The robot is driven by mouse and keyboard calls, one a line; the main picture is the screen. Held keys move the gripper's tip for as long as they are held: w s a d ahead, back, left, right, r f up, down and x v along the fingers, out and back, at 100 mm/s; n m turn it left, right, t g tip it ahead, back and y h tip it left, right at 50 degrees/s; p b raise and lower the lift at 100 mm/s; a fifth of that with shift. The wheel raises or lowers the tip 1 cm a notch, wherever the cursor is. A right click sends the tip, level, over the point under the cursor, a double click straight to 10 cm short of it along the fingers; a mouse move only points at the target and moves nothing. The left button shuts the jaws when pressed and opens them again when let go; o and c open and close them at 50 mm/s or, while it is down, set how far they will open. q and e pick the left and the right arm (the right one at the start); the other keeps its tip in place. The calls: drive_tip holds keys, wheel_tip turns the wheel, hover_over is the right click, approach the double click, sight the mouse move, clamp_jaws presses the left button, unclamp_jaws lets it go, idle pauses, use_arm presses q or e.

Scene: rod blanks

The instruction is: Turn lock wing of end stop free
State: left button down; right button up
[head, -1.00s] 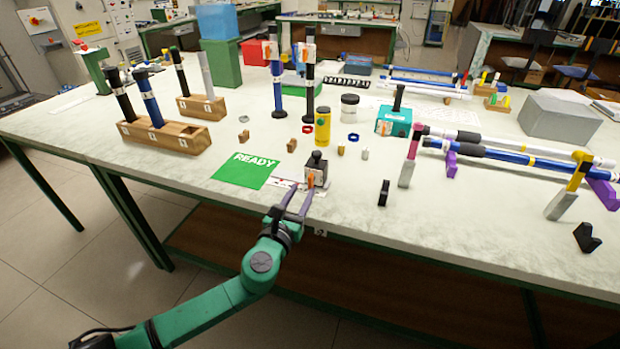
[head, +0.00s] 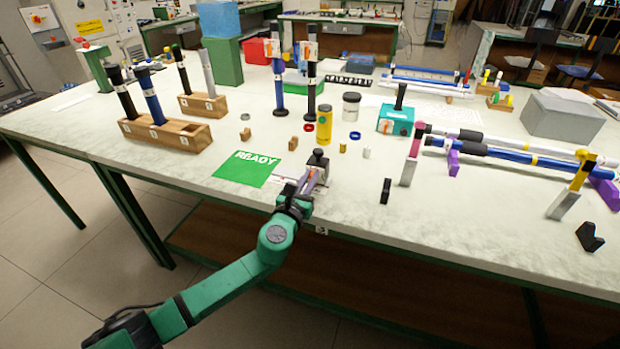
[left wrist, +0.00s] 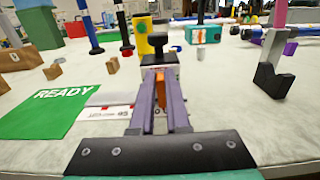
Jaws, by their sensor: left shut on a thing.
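The end stop is a small dark metal block with a black knob on top (head: 318,160), near the front edge of the table. It also shows in the left wrist view, its black knob (left wrist: 158,40) straight ahead. Its orange lock wing (left wrist: 161,88) stands upright between the purple fingers of my left gripper (left wrist: 161,76). In the head view my left gripper (head: 313,178) reaches in from the front edge and is shut on the wing. The fingers hide much of the end stop's front face. My right gripper is not in view.
A green READY card (head: 247,169) lies just left of the end stop. A yellow cylinder (head: 324,125) and small pegs stand behind it. A black hook-shaped piece (head: 385,191) stands to the right. The table between them is clear.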

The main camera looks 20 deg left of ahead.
use_arm(q)
drive_tip(key=shift+f, duration=0.1)
drive_tip(key=n+b, duration=0.1)
drive_tip(key=n, duration=0.1)
drive_tip(key=n+b, duration=0.1)
drive_tip(key=shift+a+f+n, duration=0.1)
drive_tip(key=shift+a+n, duration=0.2)
drive_tip(key=shift+n, duration=0.1)
drive_tip(key=n, duration=0.2)
drive_tip(key=n+b, duration=0.1)
drive_tip(key=n, duration=0.1)
drive_tip(key=shift+a+f+n, duration=0.2)
drive_tip(key=shift+a+n, duration=0.1)
drive_tip(key=shift+a, duration=0.05)
drive_tip(key=n, duration=0.1)
drive_tip(key=n+b, duration=0.1)
drive_tip(key=n, duration=0.2)
drive_tip(key=shift+a+f+n+b, duration=0.2)
drive_tip(key=shift+f+n+b, duration=0.1)
drive_tip(key=shift+b, duration=0.1)
drive_tip(key=n, duration=0.3)
drive_tip(key=n+b, duration=0.1)
drive_tip(key=shift+a+f+n, duration=0.1)
drive_tip(key=shift+f+n, duration=0.2)
drive_tip(key=shift+n, duration=0.1)
drive_tip(key=c, duration=0.9)
unclamp_jaws()
